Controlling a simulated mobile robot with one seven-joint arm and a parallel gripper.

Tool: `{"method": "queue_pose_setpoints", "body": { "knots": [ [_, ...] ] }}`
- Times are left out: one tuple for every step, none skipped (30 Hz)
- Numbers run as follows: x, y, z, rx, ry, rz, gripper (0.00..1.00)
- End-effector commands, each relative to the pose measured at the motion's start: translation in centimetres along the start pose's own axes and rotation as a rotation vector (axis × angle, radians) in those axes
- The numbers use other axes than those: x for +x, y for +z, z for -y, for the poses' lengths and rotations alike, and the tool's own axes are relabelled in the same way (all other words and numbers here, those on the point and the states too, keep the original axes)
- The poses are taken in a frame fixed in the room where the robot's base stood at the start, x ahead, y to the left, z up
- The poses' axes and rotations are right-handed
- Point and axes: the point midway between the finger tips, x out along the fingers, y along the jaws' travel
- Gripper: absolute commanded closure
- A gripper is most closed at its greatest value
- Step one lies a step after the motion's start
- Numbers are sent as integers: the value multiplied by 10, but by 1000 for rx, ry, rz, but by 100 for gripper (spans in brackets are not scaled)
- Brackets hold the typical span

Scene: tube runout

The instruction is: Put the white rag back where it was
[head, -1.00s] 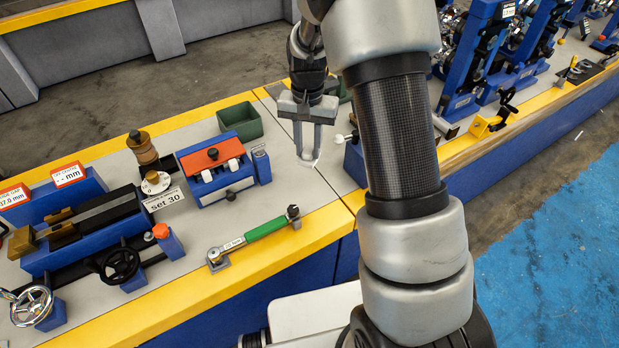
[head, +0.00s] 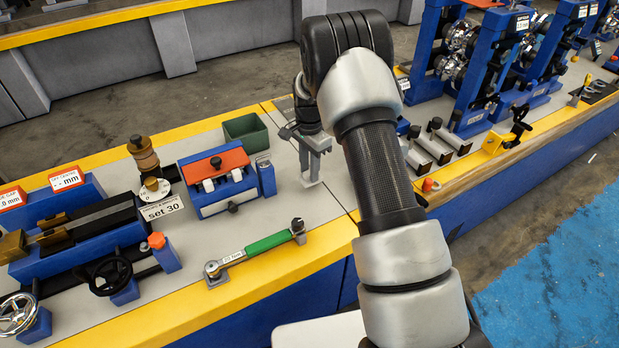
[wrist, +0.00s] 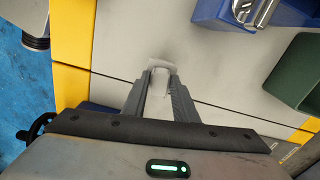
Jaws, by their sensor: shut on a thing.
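The white rag (wrist: 163,66) is a small pale piece between my fingertips in the wrist view. My gripper (wrist: 160,80) is shut on it, with the fingers pointing down toward the grey bench top (wrist: 125,30). In the head view my gripper (head: 311,178) is over the bench, right of the green bin (head: 246,133) and beyond the green-handled torque wrench (head: 268,243). The rag is hardly told apart from the fingertips there. I cannot tell whether it touches the bench.
A blue block with a red-orange top (head: 215,164) stands left of my gripper. Bare bench top lies between my gripper and the wrench.

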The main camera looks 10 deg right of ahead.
Motion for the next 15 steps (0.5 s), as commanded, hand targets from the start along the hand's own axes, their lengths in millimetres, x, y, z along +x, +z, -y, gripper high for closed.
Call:
{"method": "queue_pose_setpoints", "body": {
  "knots": [
    [8, 0, -1, 0, 2, 1, 92],
    [13, 0, -1, 0, 3, 1, 92],
    [20, 0, -1, 0, 2, 1, 92],
    [24, 0, -1, 0, 2, 1, 92],
    [27, 0, -1, 0, 2, 1, 92],
    [29, 0, 0, 0, 1, 0, 92],
    [30, 0, 0, 0, 0, 0, 92],
    [30, 0, 0, 0, 0, 0, 92],
    [29, 0, 0, 0, -1, 0, 92],
    [29, 0, 0, -1, -1, 0, 92],
    [29, 0, 0, -1, -1, 0, 92],
    [29, 0, 0, -1, 0, 0, 92],
    [29, 0, 0, -1, 0, 0, 92],
    [30, 0, 0, -1, 0, 0, 92],
    [31, 0, 0, -1, 0, 0, 92]
  ]
}}
